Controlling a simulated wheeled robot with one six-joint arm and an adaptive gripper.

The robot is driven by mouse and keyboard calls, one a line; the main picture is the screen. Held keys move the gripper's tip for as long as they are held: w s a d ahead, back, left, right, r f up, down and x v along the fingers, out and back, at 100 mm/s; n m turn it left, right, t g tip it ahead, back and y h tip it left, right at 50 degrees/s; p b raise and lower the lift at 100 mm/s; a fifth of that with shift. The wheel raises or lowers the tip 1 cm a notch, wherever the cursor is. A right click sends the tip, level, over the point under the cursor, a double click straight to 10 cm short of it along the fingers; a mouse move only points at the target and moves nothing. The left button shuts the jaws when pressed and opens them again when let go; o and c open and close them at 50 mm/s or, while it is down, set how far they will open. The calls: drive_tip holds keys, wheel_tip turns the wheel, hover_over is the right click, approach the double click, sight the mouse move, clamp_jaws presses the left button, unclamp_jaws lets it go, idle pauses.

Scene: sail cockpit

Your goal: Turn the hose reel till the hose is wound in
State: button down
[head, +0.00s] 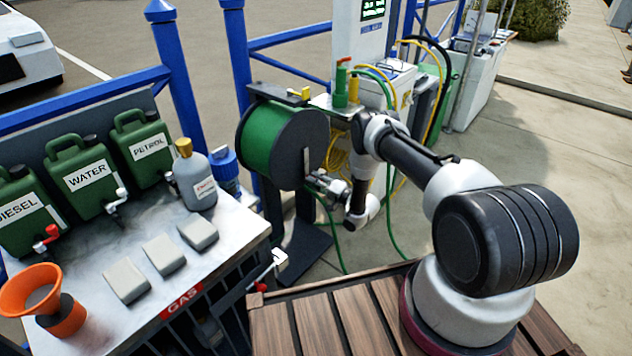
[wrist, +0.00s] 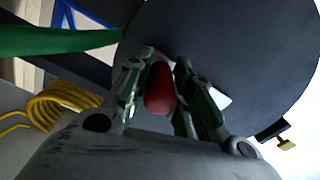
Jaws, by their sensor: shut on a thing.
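The hose reel (head: 302,140) is a dark drum with green hose wound on it, on a dark stand (head: 300,240). Green hose (head: 390,205) hangs down to the ground right of the stand. A pale crank arm (head: 306,163) shows on the reel's right face. In the wrist view the dark reel face (wrist: 240,50) fills the upper right. My gripper (head: 318,180) is at the low part of this face. In the wrist view my gripper (wrist: 160,82) is shut on a red handle (wrist: 159,92), with a finger on each side. The handle is hidden in the head view.
A metal bench at left holds green cans (head: 85,175), a grey bottle (head: 195,180) and an orange funnel (head: 50,300). Blue posts (head: 180,75) stand behind. Coiled yellow hose (wrist: 62,105) hangs near the reel. A wooden deck (head: 330,325) lies in front.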

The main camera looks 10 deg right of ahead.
drive_tip(key=c, duration=1.4)
unclamp_jaws()
drive_tip(key=shift+s+a+f, duration=0.15)
drive_tip(key=shift+s+a, duration=0.05)
drive_tip(key=shift+a, duration=0.05)
drive_tip(key=shift+o, duration=1)
drive_tip(key=shift+d, duration=0.1)
drive_tip(key=v, duration=1.2)
drive_tip(key=shift+w, duration=0.1)
